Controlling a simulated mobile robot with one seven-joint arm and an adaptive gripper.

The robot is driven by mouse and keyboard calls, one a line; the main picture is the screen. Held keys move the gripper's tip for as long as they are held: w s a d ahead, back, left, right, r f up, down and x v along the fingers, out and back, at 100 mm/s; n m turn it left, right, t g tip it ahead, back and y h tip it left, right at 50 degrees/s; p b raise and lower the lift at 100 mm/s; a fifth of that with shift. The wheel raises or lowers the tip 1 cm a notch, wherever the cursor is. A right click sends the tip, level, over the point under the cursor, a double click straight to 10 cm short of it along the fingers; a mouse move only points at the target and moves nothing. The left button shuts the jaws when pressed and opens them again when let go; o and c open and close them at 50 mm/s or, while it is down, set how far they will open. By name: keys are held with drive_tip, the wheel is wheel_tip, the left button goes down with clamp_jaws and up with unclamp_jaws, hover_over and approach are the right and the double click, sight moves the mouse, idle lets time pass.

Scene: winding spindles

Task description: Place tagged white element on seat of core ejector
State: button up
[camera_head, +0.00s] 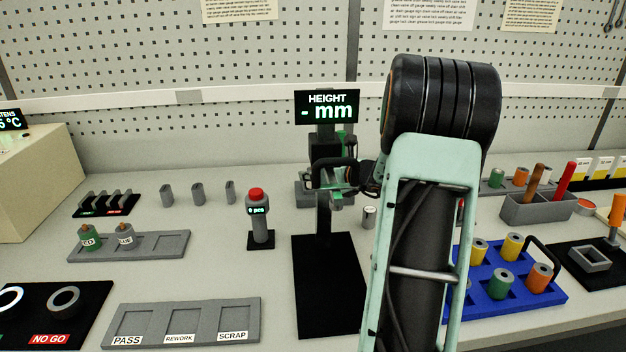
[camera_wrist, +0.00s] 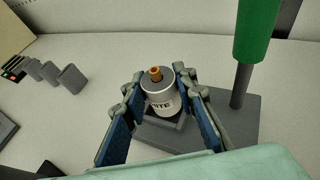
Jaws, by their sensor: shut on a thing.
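The tagged white element (camera_wrist: 160,98) is a pale cylinder with a grey top, an orange-brown knob and a label partly readable as "ITE". It stands nearly upright between the two fingers of my gripper (camera_wrist: 163,88), which is shut on it. Just below it is the grey block seat (camera_wrist: 160,132) of the core ejector, whose base plate (camera_wrist: 222,132) and green handle (camera_wrist: 257,30) show at right. I cannot tell whether the element touches the seat. In the head view my gripper (camera_head: 338,183) is behind the height gauge, which hides the element and most of the ejector.
The height gauge (camera_head: 326,107) stands in front of my gripper. A red-button counter (camera_head: 258,215) is left of it, and grey upright blocks (camera_head: 198,193) stand further left. A small metal cylinder (camera_head: 369,218) is near my arm. A blue tray (camera_head: 490,310) of spools is at right.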

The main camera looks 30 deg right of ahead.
drive_tip(key=shift+f, duration=0.35)
drive_tip(key=shift+f, duration=0.15)
drive_tip(key=o, duration=1.2)
drive_tip(key=shift+c, duration=0.2)
drive_tip(key=shift+r, duration=0.25)
drive_tip(key=p+v, duration=0.1)
drive_tip(key=v, duration=1.1)
drive_tip(key=shift+f, duration=0.15)
